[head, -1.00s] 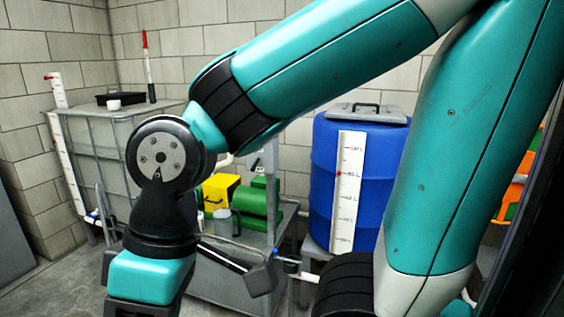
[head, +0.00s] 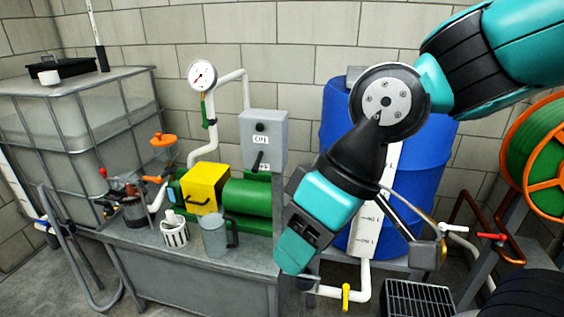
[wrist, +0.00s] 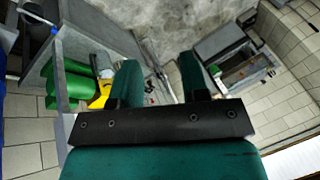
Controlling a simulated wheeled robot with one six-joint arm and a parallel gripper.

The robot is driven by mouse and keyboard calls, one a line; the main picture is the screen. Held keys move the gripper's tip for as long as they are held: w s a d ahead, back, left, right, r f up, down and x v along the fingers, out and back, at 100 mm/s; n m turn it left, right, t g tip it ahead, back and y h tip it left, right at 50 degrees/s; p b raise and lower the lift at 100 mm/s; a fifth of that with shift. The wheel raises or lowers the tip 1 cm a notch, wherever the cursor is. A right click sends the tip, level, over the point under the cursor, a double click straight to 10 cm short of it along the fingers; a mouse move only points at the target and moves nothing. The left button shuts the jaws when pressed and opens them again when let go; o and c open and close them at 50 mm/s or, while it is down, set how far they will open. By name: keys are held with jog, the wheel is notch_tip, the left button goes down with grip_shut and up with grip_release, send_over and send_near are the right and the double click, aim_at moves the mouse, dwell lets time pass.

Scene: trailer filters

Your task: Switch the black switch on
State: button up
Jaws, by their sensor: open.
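The black switch (head: 257,161) is a short lever on the front of a grey box (head: 263,128) on a post in the head view. It points downward, below an "ON" label (head: 261,139); a second label beside it is partly hidden. My gripper (head: 292,262) hangs to the right of and below the box, apart from it. In the wrist view, my gripper (wrist: 160,85) shows two teal fingers spread apart with nothing between them. I cannot make out the switch in the wrist view.
A green and yellow pump (head: 249,205) sits on a grey bench (head: 190,283), with a white basket (head: 174,233) and grey jug (head: 214,238) in front. A blue barrel (head: 337,112) stands behind my arm. A caged tank (head: 85,130) is at left, a hose reel (head: 540,160) at right.

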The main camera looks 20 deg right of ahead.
jog(key=w+f+m+t+y+b, duration=0.3)
jog(key=w+f+b, duration=0.4)
jog(key=m+t+h+b, duration=0.1)
jog(key=m+t+b, duration=0.6)
jog(key=m+t, duration=0.55)
send_near(256, 163)
jog(key=shift+n, duration=0.25)
jog(key=p+x, duration=0.2)
jog(key=x, duration=0.1)
jog(key=p+x, duration=0.2)
jog(key=x, duration=0.1)
jog(key=p+x, duration=0.2)
jog(key=x, duration=0.2)
jog(key=shift+f, duration=0.4)
jog(key=shift+c, duration=0.2)
grip_shut()
